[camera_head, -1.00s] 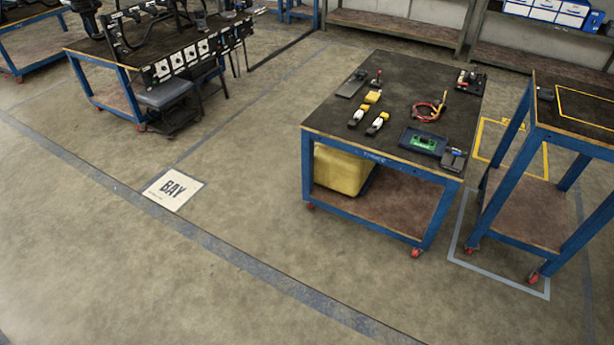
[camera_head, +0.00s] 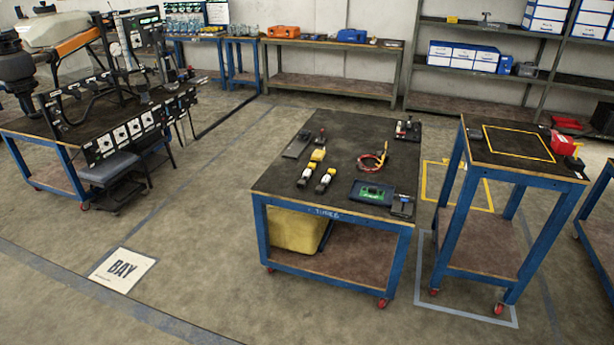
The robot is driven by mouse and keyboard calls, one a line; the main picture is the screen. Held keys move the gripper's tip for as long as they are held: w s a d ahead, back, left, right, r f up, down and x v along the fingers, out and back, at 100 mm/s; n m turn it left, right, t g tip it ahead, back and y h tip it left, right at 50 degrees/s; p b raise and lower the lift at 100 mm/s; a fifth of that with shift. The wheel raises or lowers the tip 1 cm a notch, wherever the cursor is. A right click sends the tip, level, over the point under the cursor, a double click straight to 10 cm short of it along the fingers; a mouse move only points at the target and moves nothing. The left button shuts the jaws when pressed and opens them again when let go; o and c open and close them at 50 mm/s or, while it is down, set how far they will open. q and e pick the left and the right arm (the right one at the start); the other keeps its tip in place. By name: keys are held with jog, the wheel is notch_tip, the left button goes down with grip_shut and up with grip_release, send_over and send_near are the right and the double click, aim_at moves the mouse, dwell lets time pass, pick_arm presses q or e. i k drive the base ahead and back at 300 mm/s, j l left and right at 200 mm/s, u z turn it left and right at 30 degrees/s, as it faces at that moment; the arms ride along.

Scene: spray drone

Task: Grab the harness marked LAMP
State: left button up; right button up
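No label reading LAMP can be made out in the head view. A coiled red cable with a yellowish part (camera_head: 373,160) lies on the dark top of the blue-framed table (camera_head: 340,133) in the middle; I cannot tell if it is a harness. At the left, a rack of white cards with dark round marks (camera_head: 128,133) runs along the front of another blue bench, with black cables behind it; any writing there is too small to read. Neither of my grippers is in view.
The middle table also holds a green-screened device (camera_head: 371,193), two yellow-and-white items (camera_head: 315,178) and small tools. A yellow bin (camera_head: 297,231) sits beneath. A taller blue stand (camera_head: 505,150) is at the right. Open floor surrounds the BAY sign (camera_head: 122,270).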

aim_at(301, 183)
jog(key=i, duration=0.75)
jog(key=i+z, duration=0.15)
jog(key=i, duration=0.65)
jog(key=i+j, duration=0.1)
jog(key=i, duration=0.65)
jog(key=i+z, duration=0.1)
jog(key=i, duration=0.65)
